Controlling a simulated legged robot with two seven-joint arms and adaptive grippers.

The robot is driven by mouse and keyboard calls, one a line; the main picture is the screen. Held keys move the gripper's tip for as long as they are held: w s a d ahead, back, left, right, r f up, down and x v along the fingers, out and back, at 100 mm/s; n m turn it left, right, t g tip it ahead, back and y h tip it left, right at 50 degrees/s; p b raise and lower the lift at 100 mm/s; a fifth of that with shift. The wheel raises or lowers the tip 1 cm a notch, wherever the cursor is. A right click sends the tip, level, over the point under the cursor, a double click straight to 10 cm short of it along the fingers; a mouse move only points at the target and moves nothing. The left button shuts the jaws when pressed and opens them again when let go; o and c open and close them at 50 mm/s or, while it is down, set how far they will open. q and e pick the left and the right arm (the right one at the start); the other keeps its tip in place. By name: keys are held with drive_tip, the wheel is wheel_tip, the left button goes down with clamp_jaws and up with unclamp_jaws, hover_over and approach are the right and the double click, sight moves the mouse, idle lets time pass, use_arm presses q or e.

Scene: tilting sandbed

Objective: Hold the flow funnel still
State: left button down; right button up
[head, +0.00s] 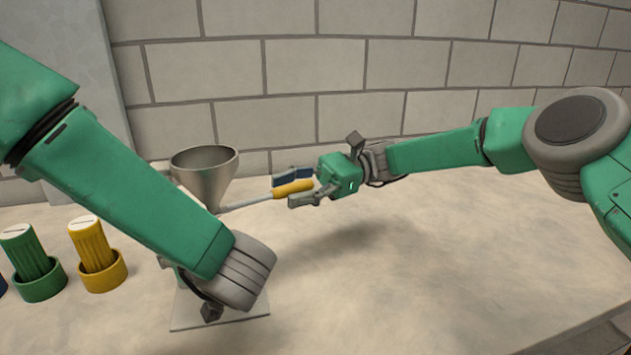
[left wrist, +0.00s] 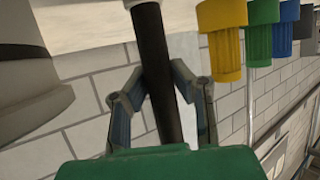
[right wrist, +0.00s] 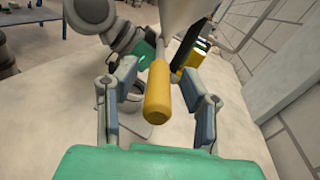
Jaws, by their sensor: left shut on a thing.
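The metal flow funnel (head: 203,172) stands wide end up at the back, partly behind my left forearm in the head view. A rod with a yellow handle (head: 296,187) sticks out to its right. My right gripper (head: 284,189) is open around this handle; in the right wrist view the yellow handle (right wrist: 158,95) lies between the fingers, with gaps on both sides. My left gripper (left wrist: 160,75) is shut on a dark bar (left wrist: 156,50), seen in the left wrist view. The left fingers are hidden in the head view by my own arm.
A green cylinder in a green cup (head: 40,285) and a yellow one in a yellow cup (head: 105,275) stand at the left. A flat grey plate (head: 240,318) lies under my left arm. A block wall (head: 330,75) closes the back. The sand surface at right is clear.

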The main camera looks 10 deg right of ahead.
use_arm(q)
drive_tip(key=shift+f, duration=0.15)
use_arm(e)
drive_tip(key=v, duration=1)
drive_tip(key=shift+w+d, duration=0.1)
drive_tip(key=shift+w, duration=0.05)
use_arm(q)
drive_tip(key=c, duration=1.3)
unclamp_jaws()
drive_tip(key=shift+c, duration=0.2)
use_arm(e)
drive_tip(key=shift+f, duration=0.1)
